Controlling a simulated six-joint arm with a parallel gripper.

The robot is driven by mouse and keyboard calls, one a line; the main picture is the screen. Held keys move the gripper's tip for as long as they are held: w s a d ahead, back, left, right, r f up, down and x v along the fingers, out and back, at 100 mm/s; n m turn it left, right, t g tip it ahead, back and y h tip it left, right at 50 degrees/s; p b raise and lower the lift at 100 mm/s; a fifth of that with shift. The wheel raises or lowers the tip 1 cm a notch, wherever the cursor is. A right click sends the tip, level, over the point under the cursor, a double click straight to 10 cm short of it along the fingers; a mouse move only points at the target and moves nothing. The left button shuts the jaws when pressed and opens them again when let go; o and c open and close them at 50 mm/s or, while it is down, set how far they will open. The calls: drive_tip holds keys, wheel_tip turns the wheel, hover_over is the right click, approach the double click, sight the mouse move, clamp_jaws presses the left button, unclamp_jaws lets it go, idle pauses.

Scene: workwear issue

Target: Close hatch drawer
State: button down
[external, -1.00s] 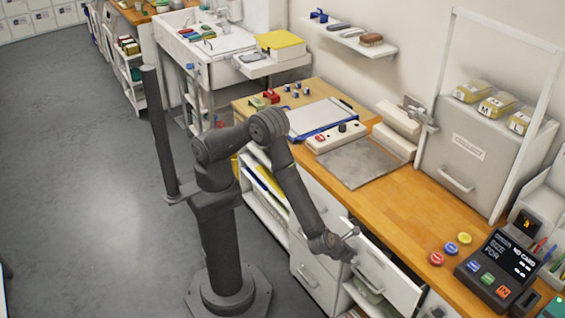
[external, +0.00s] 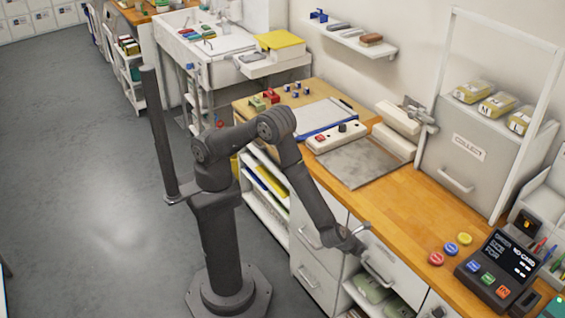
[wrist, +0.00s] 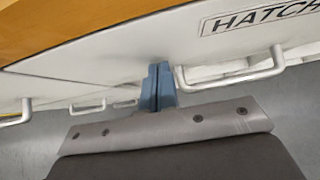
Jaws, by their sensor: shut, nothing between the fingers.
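The hatch drawer (external: 398,268) is a white front under the wooden counter, with a white bar handle (external: 378,273). In the external view it looks flush or nearly flush with the cabinet; a small gap cannot be ruled out. In the wrist view its front (wrist: 203,57) carries a label reading "HATCH" (wrist: 255,18), with the handle (wrist: 235,72) below it. My gripper (external: 362,230) is shut and empty at the drawer's left end, left of the handle. Its blue-grey fingertips (wrist: 158,72) are at or against the white front; exact contact cannot be told.
The wooden counter (external: 420,205) lies above the drawer. Another white cabinet front with a handle (external: 308,238) is to the left. An open shelf with green packs (external: 372,290) sits below. A console (external: 497,268) and colored discs stand on the counter. Floor at left is clear.

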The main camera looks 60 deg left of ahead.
drive_tip(key=s+f+v, duration=0.2)
drive_tip(key=v, duration=1.1)
drive_tip(key=shift+w+f, duration=0.1)
drive_tip(key=w+r+x, duration=0.1)
drive_tip(key=x, duration=1.1)
drive_tip(key=shift+w+r, duration=0.25)
drive_tip(key=shift+w, duration=0.3)
